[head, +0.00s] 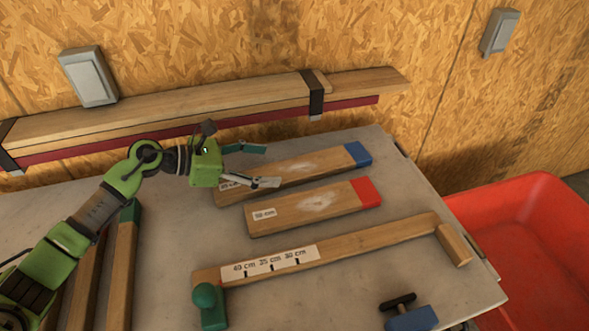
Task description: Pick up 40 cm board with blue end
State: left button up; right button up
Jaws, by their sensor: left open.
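The board with the blue end (300,166) lies flat on the table, running from lower left to upper right. Its blue end (357,154) is at the right, and the label near its left end is partly covered by my gripper, so I cannot read its length. My left gripper (267,166) is open at the left part of this board. One finger shows past the far edge and the other across the near edge; I cannot tell whether they touch it. My right gripper is not in view.
A board with a red end (310,208) lies just nearer. In front is a wooden length gauge (350,250) with a green knob (208,304). A blue tool (411,319) lies at the bottom. Boards lie at left (122,265). A red bin (530,240) stands right of the table (400,190).

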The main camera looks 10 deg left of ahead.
aim_at(296, 168)
pick_arm(q)
jog(key=shift+x, duration=1.05)
jog(key=shift+w+d+f, duration=0.1)
jog(key=shift+w+d, duration=0.05)
jog(key=shift+d, duration=0.4)
jog(key=p+x, duration=0.1)
jog(key=x, duration=0.3)
jog(key=shift+d+f, duration=0.1)
jog(key=shift+d, duration=0.2)
jog(key=c, duration=1.5)
